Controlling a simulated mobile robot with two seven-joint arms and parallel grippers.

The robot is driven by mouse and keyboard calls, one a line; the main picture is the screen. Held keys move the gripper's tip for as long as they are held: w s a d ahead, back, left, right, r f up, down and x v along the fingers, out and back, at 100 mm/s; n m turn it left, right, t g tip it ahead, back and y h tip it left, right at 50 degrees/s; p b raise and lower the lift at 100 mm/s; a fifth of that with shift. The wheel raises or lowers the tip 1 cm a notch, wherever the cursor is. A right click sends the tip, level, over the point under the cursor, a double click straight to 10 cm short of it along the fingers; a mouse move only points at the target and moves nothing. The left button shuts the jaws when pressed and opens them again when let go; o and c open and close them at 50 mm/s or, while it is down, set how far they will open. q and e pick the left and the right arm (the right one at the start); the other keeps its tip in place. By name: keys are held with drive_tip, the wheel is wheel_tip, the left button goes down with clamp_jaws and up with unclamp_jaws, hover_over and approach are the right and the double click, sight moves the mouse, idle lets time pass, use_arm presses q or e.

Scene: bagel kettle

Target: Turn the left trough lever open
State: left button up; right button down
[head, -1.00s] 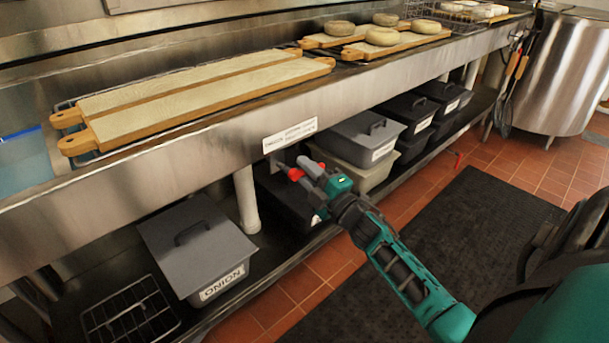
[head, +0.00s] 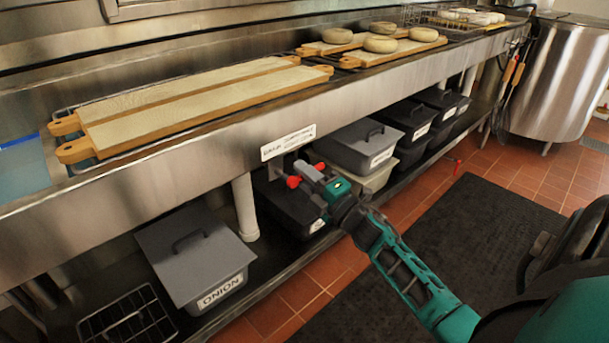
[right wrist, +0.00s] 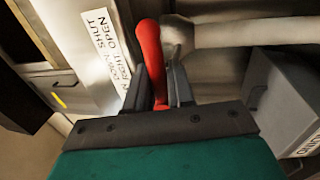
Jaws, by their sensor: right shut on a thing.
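The lever is a red handle (head: 293,182) under the steel trough front, just below a white label (head: 288,142). My right gripper (head: 308,176) is shut on it. In the right wrist view the red lever (right wrist: 149,50) passes between the two dark fingers of the gripper (right wrist: 162,88), with its rounded end beyond the fingertips. The label (right wrist: 108,52) there shows the words SHUT and OPEN. The lever's pivot is mostly hidden by the gripper. My left gripper is not in view.
A grey ONION bin (head: 197,255) and a wire rack (head: 127,316) sit on the low shelf. Several dark lidded bins stand to the right. Wooden boards (head: 190,107) and bagels (head: 381,45) lie on top. A black mat (head: 450,240) covers the floor.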

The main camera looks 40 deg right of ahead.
drive_tip(key=c, duration=1.1)
unclamp_jaws()
drive_tip(key=shift+c, duration=0.2)
use_arm(q)
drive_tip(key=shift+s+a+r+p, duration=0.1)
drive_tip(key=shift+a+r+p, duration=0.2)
drive_tip(key=shift+p, duration=0.45)
use_arm(e)
drive_tip(key=v, duration=1.3)
